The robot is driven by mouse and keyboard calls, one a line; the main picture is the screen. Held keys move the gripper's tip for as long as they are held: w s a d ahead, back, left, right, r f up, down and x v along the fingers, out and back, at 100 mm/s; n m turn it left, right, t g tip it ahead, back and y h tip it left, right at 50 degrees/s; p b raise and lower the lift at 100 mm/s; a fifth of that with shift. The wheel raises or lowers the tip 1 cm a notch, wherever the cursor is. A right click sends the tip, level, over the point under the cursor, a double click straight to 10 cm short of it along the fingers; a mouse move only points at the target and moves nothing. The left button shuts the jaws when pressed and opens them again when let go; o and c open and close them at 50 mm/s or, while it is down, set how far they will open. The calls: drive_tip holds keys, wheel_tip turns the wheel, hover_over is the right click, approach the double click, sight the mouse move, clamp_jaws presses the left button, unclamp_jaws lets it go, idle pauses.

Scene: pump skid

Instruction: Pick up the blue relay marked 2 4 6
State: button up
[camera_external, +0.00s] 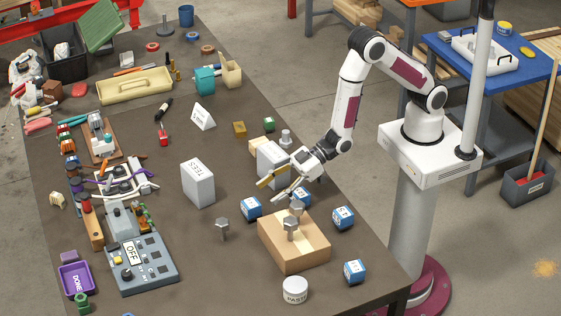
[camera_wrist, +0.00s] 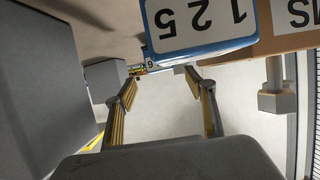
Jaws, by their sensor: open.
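I cannot tell which relay is marked 2 4 6. My gripper (camera_external: 268,190) is open and empty above the table, behind the left relay; its fingers also show in the wrist view (camera_wrist: 160,82).
A pale box (camera_external: 271,163) stands close beside my gripper. A white TEES box (camera_external: 198,184), a loose bolt (camera_external: 222,229) and a PASTE tub (camera_external: 295,290) stand nearby. The table between them is partly clear.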

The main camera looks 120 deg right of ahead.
sight(258, 201)
drive_tip(key=shift+f+x, duration=0.2)
drive_tip(key=shift+x, duration=2.35)
drive_tip(key=c, duration=1.3)
